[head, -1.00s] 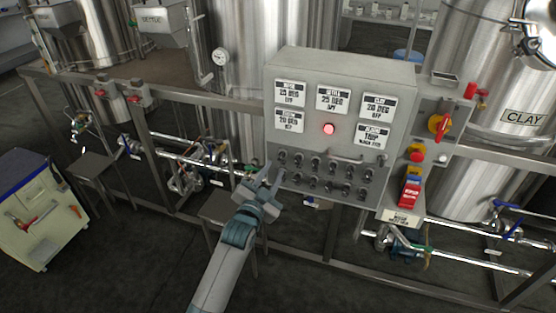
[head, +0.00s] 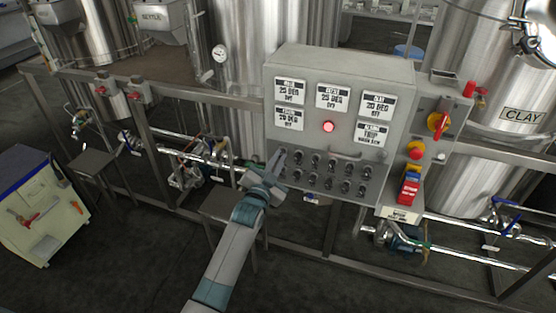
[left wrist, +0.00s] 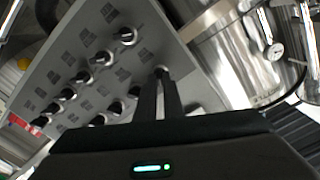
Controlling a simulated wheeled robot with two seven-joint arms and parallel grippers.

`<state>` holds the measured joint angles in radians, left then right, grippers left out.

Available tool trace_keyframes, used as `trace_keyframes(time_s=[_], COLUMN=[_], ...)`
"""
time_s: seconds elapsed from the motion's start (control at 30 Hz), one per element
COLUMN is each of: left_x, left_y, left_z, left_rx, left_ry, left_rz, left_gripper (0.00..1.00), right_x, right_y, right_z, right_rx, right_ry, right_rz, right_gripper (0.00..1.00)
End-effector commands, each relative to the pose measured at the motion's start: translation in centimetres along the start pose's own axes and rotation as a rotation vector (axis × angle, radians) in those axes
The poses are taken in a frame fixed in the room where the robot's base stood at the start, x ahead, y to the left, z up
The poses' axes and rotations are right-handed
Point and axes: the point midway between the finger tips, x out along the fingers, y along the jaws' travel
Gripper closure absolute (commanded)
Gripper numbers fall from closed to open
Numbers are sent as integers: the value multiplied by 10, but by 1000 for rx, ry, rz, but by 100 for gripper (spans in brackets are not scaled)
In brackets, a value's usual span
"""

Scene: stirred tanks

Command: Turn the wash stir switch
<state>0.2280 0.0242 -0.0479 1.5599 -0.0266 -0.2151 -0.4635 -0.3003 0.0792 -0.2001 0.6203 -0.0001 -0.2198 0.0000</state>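The control panel (head: 340,72) carries two rows of small dark switches (head: 331,166) on its lower face. The switches also show in the left wrist view (left wrist: 103,57), each with a small label too blurred to read, so I cannot tell which is wash stir. My left gripper (head: 278,161) is at the left end of the rows and hides part of them. In the left wrist view its two dark fingers (left wrist: 161,78) are close together, with a switch knob at their tips. They look shut on that knob. My right gripper is not in view.
A red lamp (head: 328,127) glows above the switches, and a horizontal handle (head: 345,155) sits just above the rows. A red-and-yellow rotary switch (head: 438,124) and a red button (head: 416,153) are at the right. Steel tanks stand behind; pipes run low.

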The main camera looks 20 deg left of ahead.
Motion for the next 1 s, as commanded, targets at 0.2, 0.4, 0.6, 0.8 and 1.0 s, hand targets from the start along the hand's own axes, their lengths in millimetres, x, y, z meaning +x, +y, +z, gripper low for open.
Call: trace_keyframes(time_s=[0.2, 0.4, 0.6, 0.8, 1.0], left_x=[0, 0, 0, 0, 0], left_y=[0, 0, 0, 0, -1], left_z=[0, 0, 0, 0, 1], left_rx=[-5, -44, -138, -287, -472], left_ry=[-1, -1, -3, -3, -4], left_rz=[1, 1, -1, 0, 0], left_gripper=[100, 100, 100, 100, 100], right_x=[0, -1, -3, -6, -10], right_y=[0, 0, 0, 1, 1], right_z=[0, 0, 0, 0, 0], right_rx=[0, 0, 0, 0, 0], right_ry=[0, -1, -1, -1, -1], right_rz=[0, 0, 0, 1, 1], right_gripper=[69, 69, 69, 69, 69])
